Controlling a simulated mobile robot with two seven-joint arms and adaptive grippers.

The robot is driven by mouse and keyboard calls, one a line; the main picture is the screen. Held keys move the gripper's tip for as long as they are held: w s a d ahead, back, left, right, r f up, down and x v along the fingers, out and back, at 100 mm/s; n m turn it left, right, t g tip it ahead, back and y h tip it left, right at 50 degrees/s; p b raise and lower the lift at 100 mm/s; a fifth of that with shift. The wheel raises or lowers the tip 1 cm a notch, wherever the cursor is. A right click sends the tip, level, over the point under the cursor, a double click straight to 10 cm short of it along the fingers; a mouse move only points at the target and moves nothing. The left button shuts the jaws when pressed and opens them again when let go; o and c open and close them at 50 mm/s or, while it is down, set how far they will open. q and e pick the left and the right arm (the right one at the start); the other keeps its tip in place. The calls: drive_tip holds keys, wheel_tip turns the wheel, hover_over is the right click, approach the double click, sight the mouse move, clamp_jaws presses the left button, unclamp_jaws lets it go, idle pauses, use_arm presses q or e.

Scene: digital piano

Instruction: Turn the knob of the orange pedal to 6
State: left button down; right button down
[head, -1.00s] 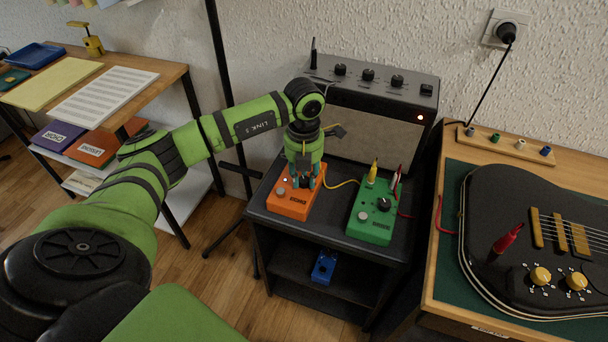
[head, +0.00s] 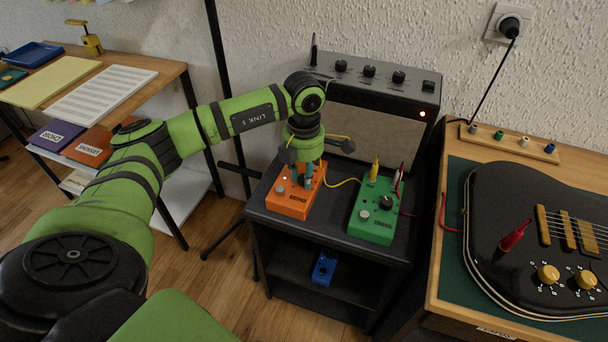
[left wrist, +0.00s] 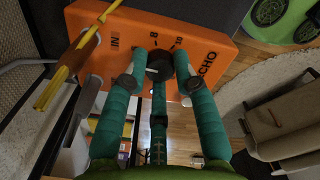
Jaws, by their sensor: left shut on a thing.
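The orange pedal (head: 288,203), marked ECHO, lies on top of the dark stand and also shows in the left wrist view (left wrist: 205,45). My left gripper (head: 305,178) points down over the pedal. In the left wrist view its teal fingers (left wrist: 160,65) are shut around the pedal's dark knob (left wrist: 158,66). The numbers 8 and 10 show beside the knob on the orange face. The fingers hide much of the knob, and I cannot tell which number it points to. My right gripper is not in view.
A green pedal (head: 375,222) stands to the right on the same stand, with a yellow plug (head: 374,170) and a red plug (head: 399,180) at its back. The amplifier (head: 372,110) stands behind. A guitar (head: 530,220) lies on the right-hand table.

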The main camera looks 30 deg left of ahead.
use_arm(q)
drive_tip(key=shift+m, duration=1)
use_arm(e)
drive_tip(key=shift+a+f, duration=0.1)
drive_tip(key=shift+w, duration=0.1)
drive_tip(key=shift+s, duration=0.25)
use_arm(q)
drive_tip(key=c, duration=1)
unclamp_jaws()
drive_tip(key=shift+o, duration=0.2)
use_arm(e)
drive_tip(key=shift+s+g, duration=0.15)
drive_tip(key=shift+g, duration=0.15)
